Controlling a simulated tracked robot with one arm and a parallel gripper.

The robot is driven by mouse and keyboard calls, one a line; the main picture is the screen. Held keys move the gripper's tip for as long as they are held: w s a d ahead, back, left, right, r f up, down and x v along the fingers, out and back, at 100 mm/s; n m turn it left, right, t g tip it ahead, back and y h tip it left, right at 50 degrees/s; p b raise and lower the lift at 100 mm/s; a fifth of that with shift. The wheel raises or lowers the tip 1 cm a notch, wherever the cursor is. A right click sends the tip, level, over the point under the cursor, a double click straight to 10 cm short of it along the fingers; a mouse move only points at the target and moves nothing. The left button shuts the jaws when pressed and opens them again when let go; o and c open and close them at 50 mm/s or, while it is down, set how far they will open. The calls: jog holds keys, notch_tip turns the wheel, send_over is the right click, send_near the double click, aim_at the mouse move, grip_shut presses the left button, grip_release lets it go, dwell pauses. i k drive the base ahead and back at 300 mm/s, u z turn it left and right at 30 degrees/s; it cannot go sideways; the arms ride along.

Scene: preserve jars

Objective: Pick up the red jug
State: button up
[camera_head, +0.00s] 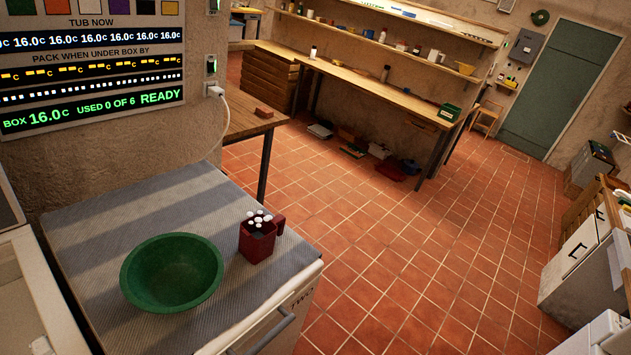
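A small dark red jug (257,245) stands upright on the grey striped top of a low cabinet (130,215), near its right edge. Its handle points to the right. Several white-tipped items stick up out of its mouth. A wide green bowl (172,272) stands just left of the jug, with a small gap between them. My gripper does not show in this view.
A display panel (90,70) hangs on the wall behind the cabinet, with a white cable beside it. A wooden table (245,121) stands beyond. Open tiled floor (400,250) lies to the right. A long workbench (370,90) with shelves lines the back wall near a green door (562,85).

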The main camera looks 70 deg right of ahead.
aim_at(255, 245)
jog(key=z, duration=1.35)
jog(key=i, duration=0.6)
jog(key=u, duration=0.1)
jog(key=k, duration=0.55)
jog(key=z, duration=0.1)
